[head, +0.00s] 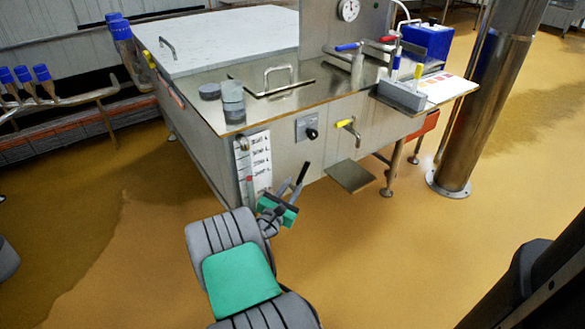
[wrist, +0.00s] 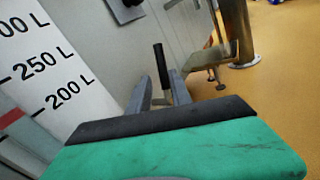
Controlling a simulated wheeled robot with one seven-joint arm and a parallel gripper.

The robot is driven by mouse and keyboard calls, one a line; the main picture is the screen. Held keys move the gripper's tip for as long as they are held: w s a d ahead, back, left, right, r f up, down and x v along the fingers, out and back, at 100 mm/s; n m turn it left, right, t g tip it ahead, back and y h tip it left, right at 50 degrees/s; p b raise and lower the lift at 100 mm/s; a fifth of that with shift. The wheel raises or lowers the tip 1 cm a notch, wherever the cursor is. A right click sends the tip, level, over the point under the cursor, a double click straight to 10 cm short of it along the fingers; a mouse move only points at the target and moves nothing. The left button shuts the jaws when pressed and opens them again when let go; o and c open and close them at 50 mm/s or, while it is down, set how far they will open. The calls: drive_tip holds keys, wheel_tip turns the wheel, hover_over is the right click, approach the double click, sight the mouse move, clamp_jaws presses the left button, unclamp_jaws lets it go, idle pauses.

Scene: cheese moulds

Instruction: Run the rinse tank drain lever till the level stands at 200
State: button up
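The rinse tank (head: 285,150) is a steel box with a white level board (head: 262,155) on its front. In the wrist view the board (wrist: 45,45) reads 200 L and 250 L, with part of a higher mark. A red band (wrist: 12,118) lies close to the 200 L tick; I cannot tell the exact level. A black-handled lever (wrist: 160,65) stands upright in front of the tank, and also shows in the head view (head: 303,172). My gripper (wrist: 160,80) has its grey fingers apart, one either side of the lever, seemingly with small gaps. Its lower shaft is partly hidden.
A black knob (head: 311,134) and a yellow-handled tap (head: 346,123) are on the tank front, right of the board. A grey plate (head: 352,176) juts out low. A steel column (head: 487,100) stands at the right. The ochre floor (head: 400,260) is clear in front.

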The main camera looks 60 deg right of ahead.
sight(302, 175)
drive_tip(key=d+b, duration=0.2)
drive_tip(key=d, duration=0.4)
drive_tip(key=shift+s+d+f, duration=0.1)
drive_tip(key=shift+s+d, duration=0.05)
drive_tip(key=shift+d, duration=0.6)
drive_tip(key=shift+w, duration=0.2)
drive_tip(key=shift+c, duration=0.6)
clamp_jaws()
